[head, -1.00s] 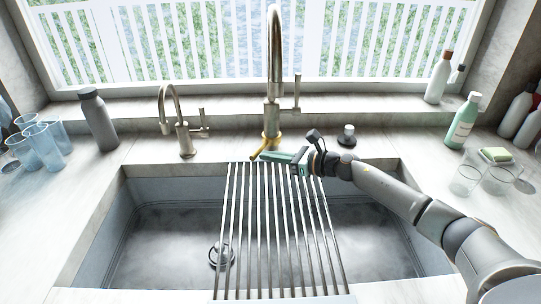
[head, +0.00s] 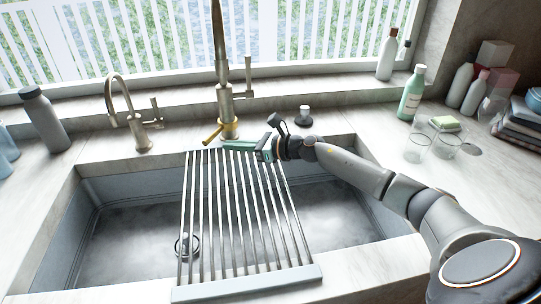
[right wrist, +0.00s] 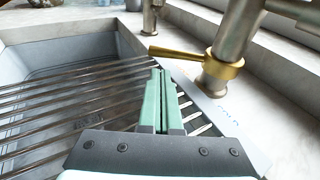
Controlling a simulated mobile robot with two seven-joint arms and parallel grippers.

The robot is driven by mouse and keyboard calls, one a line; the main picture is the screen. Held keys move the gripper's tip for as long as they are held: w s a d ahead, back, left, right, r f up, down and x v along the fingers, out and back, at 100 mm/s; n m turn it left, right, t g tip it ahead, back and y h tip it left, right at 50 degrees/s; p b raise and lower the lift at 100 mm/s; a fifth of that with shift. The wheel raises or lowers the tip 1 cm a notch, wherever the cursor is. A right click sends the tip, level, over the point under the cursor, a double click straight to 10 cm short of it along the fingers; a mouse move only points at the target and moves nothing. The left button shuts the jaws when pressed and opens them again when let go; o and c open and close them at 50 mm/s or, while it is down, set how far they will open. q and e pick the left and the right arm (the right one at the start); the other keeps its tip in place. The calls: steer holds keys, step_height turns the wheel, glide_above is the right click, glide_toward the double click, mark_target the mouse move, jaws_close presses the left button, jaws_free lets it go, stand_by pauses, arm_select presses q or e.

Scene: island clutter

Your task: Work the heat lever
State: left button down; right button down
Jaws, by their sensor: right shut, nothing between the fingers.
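The heat lever (head: 212,134) is a short brass handle on a brass collar (head: 230,130) at the base of the tall faucet. It points toward the front left, over the sink's back edge. The lever (right wrist: 178,54) and collar (right wrist: 225,66) also show in the right wrist view. My right gripper (head: 226,146) has green fingers pressed together with nothing between them. Its tips are just right of the lever's free end in the head view. In the right wrist view the fingertips (right wrist: 161,73) lie just below the lever; I cannot tell if they touch. My left gripper is out of view.
A slatted metal rack (head: 240,215) spans the sink (head: 125,235) under my gripper. A smaller faucet (head: 142,132) stands to the left. A dark knob (head: 303,117) is behind my right wrist. Bottles (head: 411,95) and glasses (head: 418,148) stand on the right counter.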

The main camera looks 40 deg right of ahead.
steer(key=v, duration=0.3)
steer(key=b+v, duration=0.1)
steer(key=v, duration=0.2)
steer(key=a+v, duration=0.1)
steer(key=v, duration=0.2)
steer(key=shift+s+d+f+b, duration=0.1)
steer(key=shift+s+b, duration=0.25)
steer(key=shift+s, duration=0.05)
steer(key=shift+s+d, duration=0.2)
steer(key=shift+s, duration=0.15)
steer(key=shift+s+r, duration=0.1)
steer(key=shift+r, duration=0.15)
